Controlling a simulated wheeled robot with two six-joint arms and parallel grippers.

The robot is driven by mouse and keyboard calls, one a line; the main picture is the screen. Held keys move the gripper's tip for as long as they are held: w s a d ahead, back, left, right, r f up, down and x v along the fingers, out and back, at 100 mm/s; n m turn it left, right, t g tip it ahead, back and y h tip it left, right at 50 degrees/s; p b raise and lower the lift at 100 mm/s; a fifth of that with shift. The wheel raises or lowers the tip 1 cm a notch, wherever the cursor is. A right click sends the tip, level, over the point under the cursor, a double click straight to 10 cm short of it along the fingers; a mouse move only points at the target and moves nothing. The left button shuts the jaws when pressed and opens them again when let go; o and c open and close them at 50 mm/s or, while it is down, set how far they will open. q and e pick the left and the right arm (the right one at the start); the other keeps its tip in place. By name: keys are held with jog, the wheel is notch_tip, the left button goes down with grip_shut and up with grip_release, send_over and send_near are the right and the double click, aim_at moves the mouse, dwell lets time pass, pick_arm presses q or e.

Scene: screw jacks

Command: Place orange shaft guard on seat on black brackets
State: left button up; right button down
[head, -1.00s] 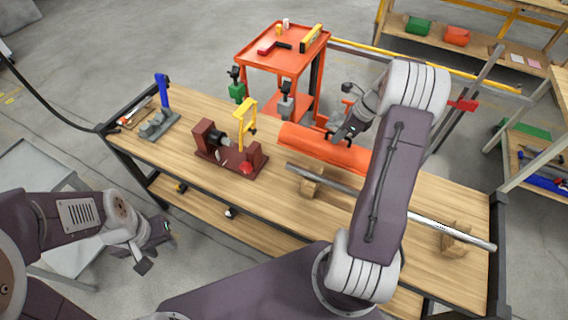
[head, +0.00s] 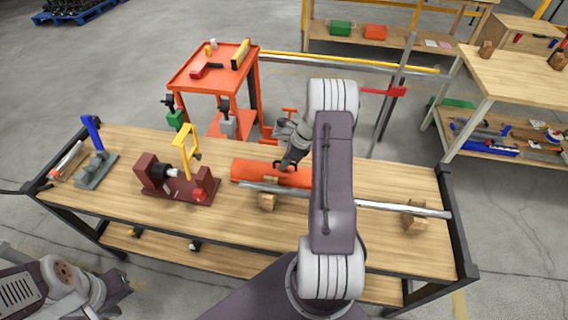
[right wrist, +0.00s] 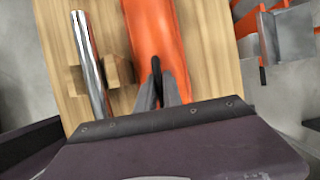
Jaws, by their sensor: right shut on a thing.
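The orange shaft guard (head: 249,171) is a long half-round cover lying along the back of the workbench, behind the steel shaft. My right gripper (head: 285,165) is over it, shut on its black handle, which shows between the fingers in the right wrist view (right wrist: 157,82). The guard's orange surface (right wrist: 153,30) runs away under the fingers there. Whether it touches the bench is unclear. My right arm hides the guard's right end. My left gripper (head: 116,286) is low at the left, off the bench's front, its jaws unclear. I cannot make out the seat or black brackets.
The steel shaft (head: 405,208) rests on wooden blocks (head: 267,201) in front of the guard. A dark red fixture (head: 178,185) with a yellow part stands to the left, and a blue-handled tool (head: 94,150) further left. An orange cart (head: 211,72) stands behind the bench (head: 230,224).

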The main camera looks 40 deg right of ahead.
jog(key=shift+w+d+f, duration=0.1)
jog(key=shift+w, duration=0.05)
jog(key=c, duration=1.5)
grip_release()
